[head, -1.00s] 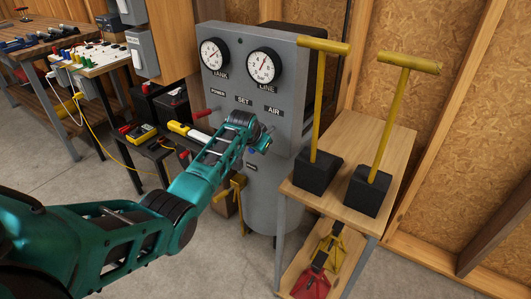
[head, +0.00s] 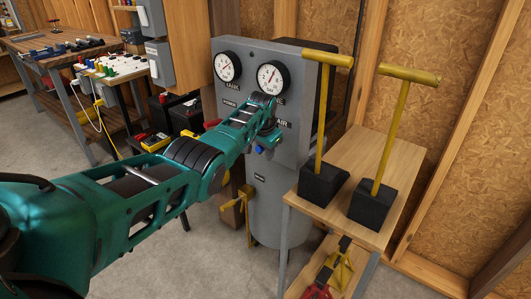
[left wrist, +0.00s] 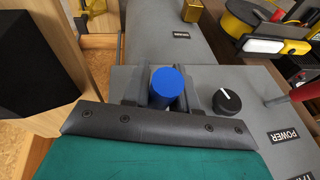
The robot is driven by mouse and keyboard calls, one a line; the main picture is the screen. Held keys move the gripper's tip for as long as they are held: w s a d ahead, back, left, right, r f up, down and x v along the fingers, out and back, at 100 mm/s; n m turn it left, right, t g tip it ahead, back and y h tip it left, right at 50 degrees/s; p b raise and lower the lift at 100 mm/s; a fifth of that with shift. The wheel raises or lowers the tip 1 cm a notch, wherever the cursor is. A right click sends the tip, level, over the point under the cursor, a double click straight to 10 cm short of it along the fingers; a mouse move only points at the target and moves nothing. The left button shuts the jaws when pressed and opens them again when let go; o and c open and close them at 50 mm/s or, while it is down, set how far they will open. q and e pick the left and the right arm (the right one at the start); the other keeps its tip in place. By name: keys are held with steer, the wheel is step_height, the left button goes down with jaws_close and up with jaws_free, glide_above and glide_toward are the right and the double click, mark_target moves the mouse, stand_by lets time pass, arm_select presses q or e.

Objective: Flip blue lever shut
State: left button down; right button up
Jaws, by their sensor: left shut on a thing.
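The blue lever (left wrist: 167,84) shows in the left wrist view as a blue round-ended grip between my left gripper's fingers (left wrist: 163,92). My left gripper (head: 264,140) is shut on it, in front of the grey panel (head: 243,170) below the LINE gauge. In the head view only a small bit of blue (head: 260,149) shows under the gripper; the arm hides the rest. The lever's pivot and exact angle cannot be made out. My right gripper is not in view.
A black knob (left wrist: 227,101) and a red lever (left wrist: 303,93) sit beside the gripper on the panel. A wooden bench (head: 374,150) with two yellow T-handled tools stands close on the right.

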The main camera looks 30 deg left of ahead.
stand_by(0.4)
arm_select(q)
steer(key=c, duration=1)
jaws_free()
steer(key=shift+o, duration=0.2)
steer(key=shift+s+r+p, duration=0.1)
steer(key=shift+r+p, duration=0.25)
steer(key=shift+r, duration=0.1)
steer(key=p+v, duration=0.2)
steer(key=v, duration=0.2)
steer(key=shift+r, duration=0.2)
steer(key=p+v, duration=0.1)
steer(key=v, duration=0.6)
steer(key=shift+r, duration=0.35)
steer(key=shift+s+d, duration=0.1)
